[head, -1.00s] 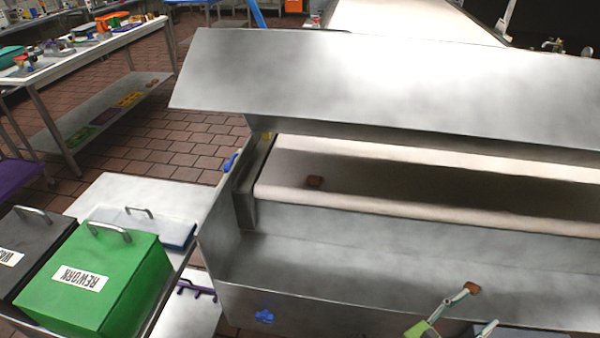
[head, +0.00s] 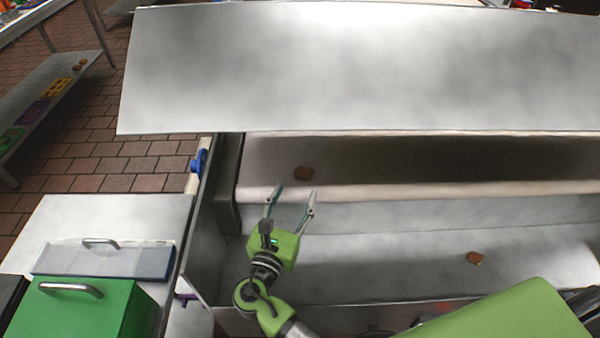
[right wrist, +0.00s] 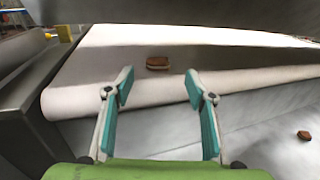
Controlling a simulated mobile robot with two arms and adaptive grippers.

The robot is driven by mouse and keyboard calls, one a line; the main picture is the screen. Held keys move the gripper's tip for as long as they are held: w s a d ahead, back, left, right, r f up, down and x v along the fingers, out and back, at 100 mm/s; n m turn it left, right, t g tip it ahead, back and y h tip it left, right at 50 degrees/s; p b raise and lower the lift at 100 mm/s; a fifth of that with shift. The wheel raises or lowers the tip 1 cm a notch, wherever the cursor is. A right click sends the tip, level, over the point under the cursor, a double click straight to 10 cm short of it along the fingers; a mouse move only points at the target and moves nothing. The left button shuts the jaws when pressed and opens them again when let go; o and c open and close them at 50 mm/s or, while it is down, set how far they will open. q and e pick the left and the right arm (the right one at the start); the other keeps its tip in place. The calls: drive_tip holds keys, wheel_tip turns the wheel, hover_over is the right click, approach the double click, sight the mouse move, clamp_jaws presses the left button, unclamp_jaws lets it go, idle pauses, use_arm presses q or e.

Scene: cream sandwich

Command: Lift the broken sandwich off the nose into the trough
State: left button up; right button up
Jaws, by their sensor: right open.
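A small brown sandwich piece (head: 303,173) lies on the pale belt, close behind its rounded nose (head: 400,188). In the right wrist view the piece (right wrist: 157,63) shows a light cream layer and sits beyond and between the fingertips. My right gripper (head: 290,200) is open and empty, its fingers pointing at the piece from the front, apart from it. Another brown piece (head: 474,258) lies in the metal trough (head: 380,265) farther right; it also shows in the right wrist view (right wrist: 304,134). My left gripper is not in view.
A broad steel hood (head: 360,70) overhangs the belt from behind. A steel side wall (head: 228,185) bounds the belt's left end. A green bin (head: 75,310) and a clear-lidded blue box (head: 105,262) stand at left. The trough's middle is clear.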

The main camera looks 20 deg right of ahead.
sight(302, 177)
drive_tip(key=x, duration=0.3)
drive_tip(key=shift+a+f, duration=0.15)
drive_tip(key=shift+w+d+b, duration=0.35)
drive_tip(key=shift+w+d, duration=0.05)
drive_tip(key=shift+w, duration=0.15)
drive_tip(key=b+x, duration=0.1)
drive_tip(key=x, duration=0.3)
drive_tip(key=shift+w+d, duration=0.2)
drive_tip(key=shift+w, duration=0.1)
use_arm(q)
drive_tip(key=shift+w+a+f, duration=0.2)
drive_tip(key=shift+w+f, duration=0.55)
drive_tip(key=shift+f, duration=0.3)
use_arm(e)
drive_tip(key=c, duration=0.8)
